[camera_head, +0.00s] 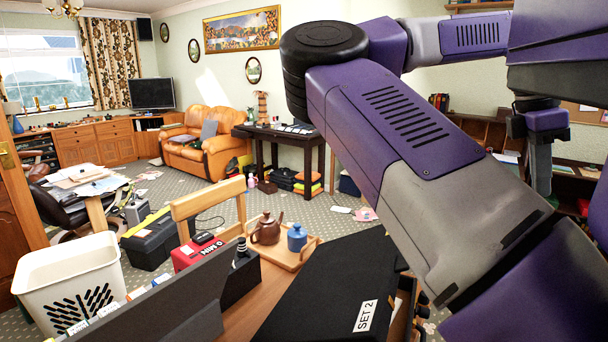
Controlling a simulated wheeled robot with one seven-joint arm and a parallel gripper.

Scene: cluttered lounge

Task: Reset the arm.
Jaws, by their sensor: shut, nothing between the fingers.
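My arm (395,120), purple and grey, fills much of the right half of the view. It is folded, with a black round joint at its upper left and links running to the right edge. My gripper (541,190) hangs pointing down at the right, in front of the wooden shelving. Its grey fingers are shut and hold nothing. Parts of the arm and the wrist behind the links are hidden.
Below my arm are a black box (325,285) marked SET 2 and a wooden tray (291,262) with a brown teapot (266,230) and blue jar (297,238). A white basket (70,270) stands at left. Papers litter the carpet. Wooden shelving (487,140) stands behind the gripper.

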